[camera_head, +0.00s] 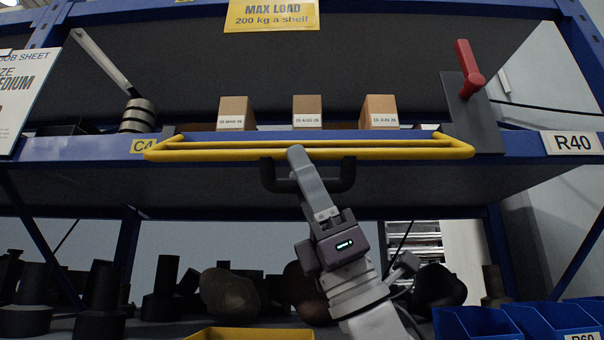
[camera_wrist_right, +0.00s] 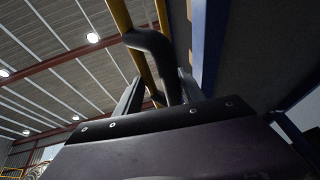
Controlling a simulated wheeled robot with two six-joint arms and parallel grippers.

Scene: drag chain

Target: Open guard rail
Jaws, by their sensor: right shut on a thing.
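The yellow guard rail (camera_head: 220,154) runs along the front edge of the blue shelf, in front of the boxes. A black handle (camera_head: 346,176) hangs below the middle of the rail. My right gripper (camera_head: 296,158) reaches up from below and is shut on the handle near its left part. In the right wrist view the dark handle (camera_wrist_right: 152,42) passes between the fingers of my right gripper (camera_wrist_right: 160,95), with the yellow rail (camera_wrist_right: 122,14) beyond it. A red lever (camera_head: 468,68) stands on a dark plate at the rail's right end. My left gripper is not in view.
Three small brown boxes (camera_head: 308,110) stand on the shelf (camera_head: 515,143) behind the rail. A ringed metal cylinder (camera_head: 138,116) is at the left. Dark parts and blue bins (camera_head: 476,322) fill the lower level. The air in front of the rail looks clear.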

